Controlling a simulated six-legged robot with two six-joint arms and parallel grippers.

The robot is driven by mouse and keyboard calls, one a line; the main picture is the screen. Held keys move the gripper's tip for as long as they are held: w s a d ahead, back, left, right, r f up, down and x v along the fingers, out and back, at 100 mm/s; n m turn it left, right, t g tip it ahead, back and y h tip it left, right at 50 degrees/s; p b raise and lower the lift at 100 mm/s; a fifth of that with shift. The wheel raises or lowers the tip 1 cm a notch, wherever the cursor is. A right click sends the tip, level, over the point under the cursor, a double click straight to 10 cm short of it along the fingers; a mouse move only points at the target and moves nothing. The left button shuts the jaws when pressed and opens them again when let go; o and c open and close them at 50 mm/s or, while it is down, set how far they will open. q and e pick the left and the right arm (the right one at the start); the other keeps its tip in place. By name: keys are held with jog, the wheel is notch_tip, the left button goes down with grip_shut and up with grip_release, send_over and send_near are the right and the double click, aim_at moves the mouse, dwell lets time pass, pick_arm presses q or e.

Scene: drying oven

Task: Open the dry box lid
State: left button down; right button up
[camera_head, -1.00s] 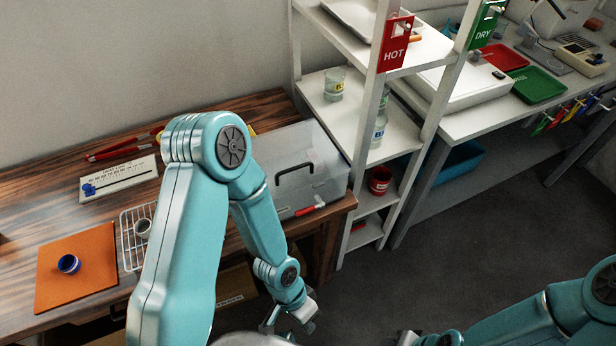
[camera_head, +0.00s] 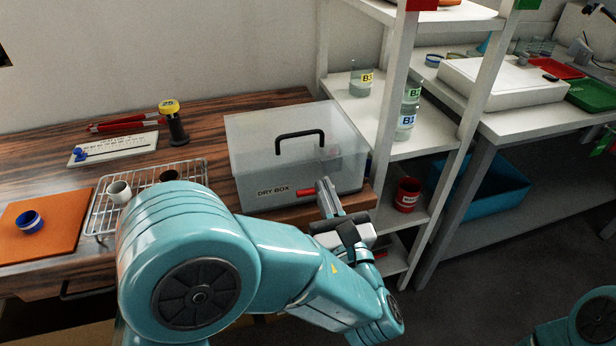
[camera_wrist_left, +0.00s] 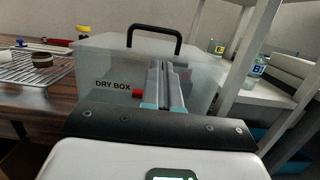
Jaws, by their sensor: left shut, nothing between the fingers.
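The dry box (camera_head: 262,165) is a translucent box on the right end of the wooden table, labelled DRY BOX, with a black handle (camera_head: 299,136) on its closed lid. A red latch or tab (camera_head: 305,191) shows on its front. My left gripper (camera_head: 325,186) is shut and empty, just in front of the box's front right part. In the left wrist view the box (camera_wrist_left: 110,65) stands straight ahead, and its handle (camera_wrist_left: 153,30) rises above the shut fingers (camera_wrist_left: 165,70). I cannot tell whether the fingertips touch the box. My right gripper is not in view.
A white shelf rack (camera_head: 395,100) stands close to the box's right, with beakers, bottles and a red cup (camera_head: 407,194). A wire rack (camera_head: 103,212) with small cups and an orange mat (camera_head: 12,240) lie left. A yellow-topped dark object (camera_head: 175,125) stands behind.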

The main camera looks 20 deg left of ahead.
pick_arm(q)
jog(key=x, duration=1)
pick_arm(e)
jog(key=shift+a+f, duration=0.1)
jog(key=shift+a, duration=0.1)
pick_arm(q)
jog(key=shift+r, duration=0.15)
